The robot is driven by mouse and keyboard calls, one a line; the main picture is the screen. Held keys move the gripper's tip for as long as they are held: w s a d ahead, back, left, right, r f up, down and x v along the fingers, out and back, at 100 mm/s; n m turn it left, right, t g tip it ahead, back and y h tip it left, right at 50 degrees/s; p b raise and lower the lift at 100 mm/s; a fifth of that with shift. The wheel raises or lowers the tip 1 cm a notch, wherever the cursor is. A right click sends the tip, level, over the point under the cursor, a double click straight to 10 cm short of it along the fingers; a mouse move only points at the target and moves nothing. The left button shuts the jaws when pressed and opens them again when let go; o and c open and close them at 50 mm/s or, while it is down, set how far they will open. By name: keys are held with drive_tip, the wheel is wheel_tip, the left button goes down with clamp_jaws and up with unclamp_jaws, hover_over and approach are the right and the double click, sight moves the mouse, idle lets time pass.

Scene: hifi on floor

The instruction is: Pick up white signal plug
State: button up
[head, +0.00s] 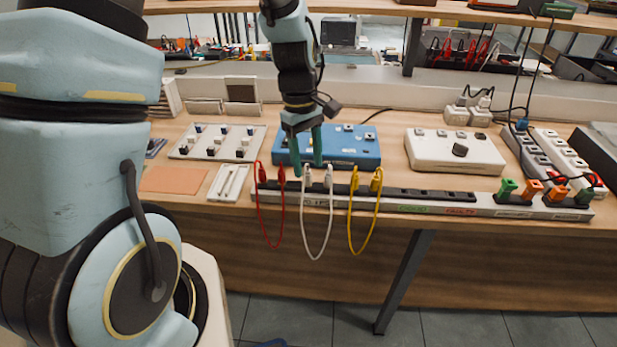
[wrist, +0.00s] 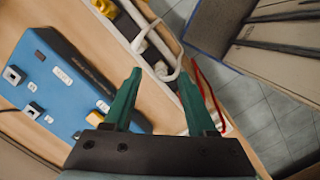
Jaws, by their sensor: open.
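Two white signal plugs stand in the socket strip (head: 420,194) at the bench's front edge, the left one (head: 307,176) and the right one (head: 328,178), joined by a hanging white cable (head: 329,235). My gripper (head: 307,168) is open and empty, its green fingers pointing down just above the white plugs. In the wrist view, one white plug (wrist: 160,70) shows between and slightly beyond the fingertips (wrist: 160,76). The other white plug (wrist: 142,38) is farther up along the strip. I cannot tell whether a finger touches a plug.
Red plugs (head: 281,176) are close on the left and yellow plugs (head: 376,180) on the right, with looped cables. A blue box (head: 352,150) stands just behind. A white box (head: 440,152) is farther right. Green and orange plugs (head: 508,190) are at the strip's right end.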

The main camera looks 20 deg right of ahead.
sight(308, 173)
drive_tip(key=shift+s+f+p, duration=0.2)
drive_tip(key=shift+f+p, duration=0.3)
drive_tip(key=shift+f, duration=1.45)
clamp_jaws()
